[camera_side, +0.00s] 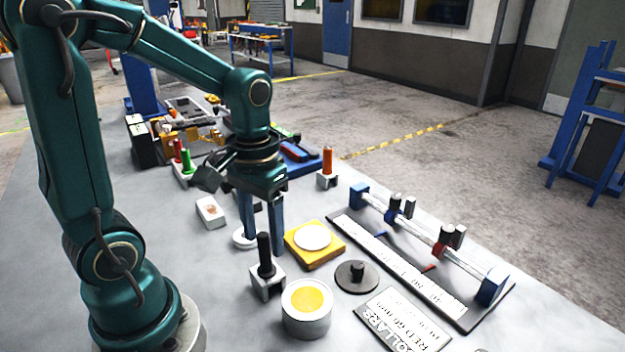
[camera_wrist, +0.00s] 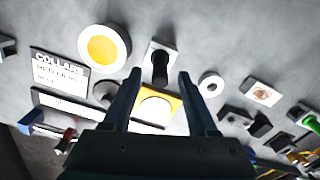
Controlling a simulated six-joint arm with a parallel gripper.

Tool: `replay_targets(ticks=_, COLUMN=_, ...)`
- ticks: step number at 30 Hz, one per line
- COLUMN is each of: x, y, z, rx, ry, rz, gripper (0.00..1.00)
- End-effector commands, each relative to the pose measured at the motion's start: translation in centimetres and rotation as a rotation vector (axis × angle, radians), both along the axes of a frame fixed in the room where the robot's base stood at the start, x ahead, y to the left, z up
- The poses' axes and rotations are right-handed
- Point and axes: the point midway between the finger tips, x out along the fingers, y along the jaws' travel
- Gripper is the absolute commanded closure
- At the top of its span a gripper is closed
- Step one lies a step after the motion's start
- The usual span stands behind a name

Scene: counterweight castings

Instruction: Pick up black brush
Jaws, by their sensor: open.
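The black brush (camera_side: 264,248) shows as an upright black handle in a pale block holder (camera_side: 266,282) in the side view. In the wrist view the brush (camera_wrist: 160,66) shows near the top middle, in line with the gap between my fingertips. My gripper (camera_side: 264,243) is open and empty, pointing down just behind the brush in the side view. Its fingers (camera_wrist: 160,76) spread on either side of the gap in the wrist view. I see no contact with the brush.
A yellow pad with a white disc (camera_side: 312,237), a white ring (camera_side: 240,243), a yellow-filled white pot (camera_side: 306,312) and a dark knobbed disc (camera_side: 345,279) stand close around. A rail fixture (camera_side: 400,264) and a COLLARS plate (camera_side: 402,322) lie right. An orange handle (camera_side: 327,160) stands behind.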

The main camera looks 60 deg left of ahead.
Motion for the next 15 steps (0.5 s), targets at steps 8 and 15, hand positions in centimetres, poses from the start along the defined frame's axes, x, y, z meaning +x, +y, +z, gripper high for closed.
replay_targets(ticks=8, x=-0.1, y=0.0, z=-3.2, rx=-0.001, ry=0.006, rz=0.001, gripper=0.41)
replay_targets(ticks=15, x=0.0, y=0.0, z=-4.4, rx=0.001, ry=0.0, rz=0.001, gripper=0.41)
